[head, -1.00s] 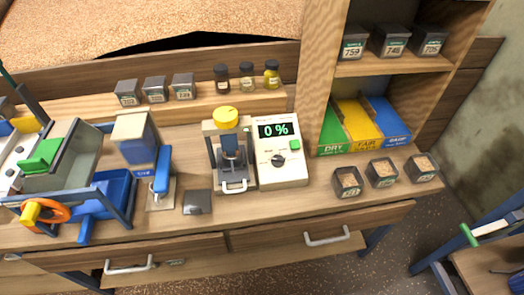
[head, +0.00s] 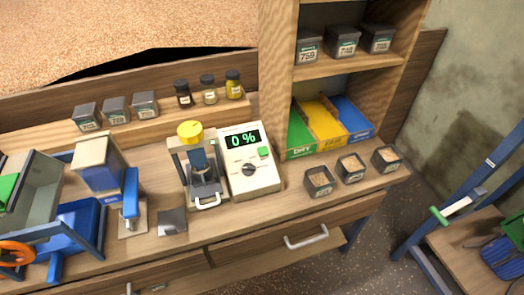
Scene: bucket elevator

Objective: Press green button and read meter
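The white meter (head: 248,172) stands on the bench near the middle of the head view. Its dark display (head: 243,136) reads 0 % in green digits. The green button (head: 264,153) is on its face, below the right side of the display, above and right of a black knob (head: 250,170). A small press with a yellow cap (head: 190,131) stands just left of the meter. Neither of my grippers shows in the head view.
Open sample tins (head: 351,167) stand right of the meter. Green, yellow and blue bins (head: 320,119) sit in the shelf behind them. A blue-handled device (head: 131,196) and blue tray (head: 72,228) are at left. A drawer handle (head: 306,240) sticks out below the bench top.

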